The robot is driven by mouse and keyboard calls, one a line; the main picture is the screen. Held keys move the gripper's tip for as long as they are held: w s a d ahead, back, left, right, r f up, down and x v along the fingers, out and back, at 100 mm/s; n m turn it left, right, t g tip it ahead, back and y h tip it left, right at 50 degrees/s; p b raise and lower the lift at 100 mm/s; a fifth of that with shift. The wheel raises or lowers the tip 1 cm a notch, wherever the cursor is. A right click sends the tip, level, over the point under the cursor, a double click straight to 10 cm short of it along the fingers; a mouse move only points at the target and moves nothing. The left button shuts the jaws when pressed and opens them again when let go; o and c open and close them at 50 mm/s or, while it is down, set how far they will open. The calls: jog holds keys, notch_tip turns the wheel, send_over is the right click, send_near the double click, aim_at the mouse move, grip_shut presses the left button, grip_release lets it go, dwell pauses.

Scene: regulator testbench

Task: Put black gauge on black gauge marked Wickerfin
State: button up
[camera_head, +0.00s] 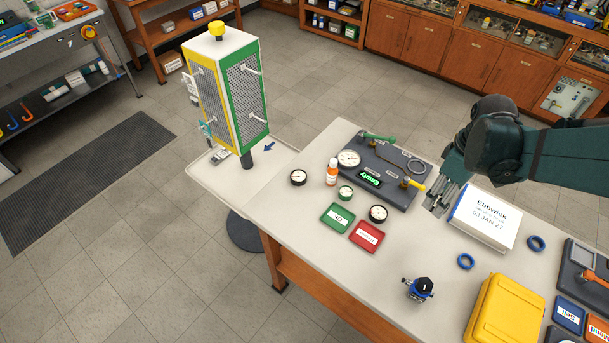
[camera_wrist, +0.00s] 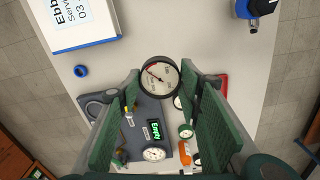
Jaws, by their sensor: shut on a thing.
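My gripper (camera_head: 436,205) is above the table by the right end of the dark board. In the wrist view, its green-padded fingers are shut on a black-rimmed gauge (camera_wrist: 160,76) with a white dial and red needle. This held gauge cannot be made out in the head view. One black gauge (camera_head: 378,213) lies by the red tray, partly hidden by a finger in the wrist view (camera_wrist: 178,102). Another black gauge (camera_head: 299,177) lies left of the orange bottle. A white-dialled gauge (camera_head: 348,158) sits on the board's left end. No Wickerfin mark is readable.
The dark board (camera_head: 400,168) carries an "Empty" display and a yellow-handled valve. A green gauge (camera_head: 345,192), orange bottle (camera_head: 332,173), green tray (camera_head: 337,217) and red tray (camera_head: 366,236) are nearby. A white Ebbwick box (camera_head: 484,219) stands right of my gripper.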

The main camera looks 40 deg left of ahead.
notch_tip(320, 180, up, 4)
jog(key=shift+f, duration=0.1)
jog(key=a+p, duration=0.2)
jog(key=a, duration=2.1)
jog(key=s+a+p, duration=0.1)
jog(key=s+a, duration=0.3)
jog(key=a, duration=0.6)
jog(key=s+a, duration=0.4)
jog(key=a, duration=0.7)
jog(key=shift+s+a+f, duration=0.1)
jog(key=shift+f, duration=2.5)
send_over(299, 175)
jog(key=shift+a+f, duration=0.1)
jog(key=shift+f, duration=3.05)
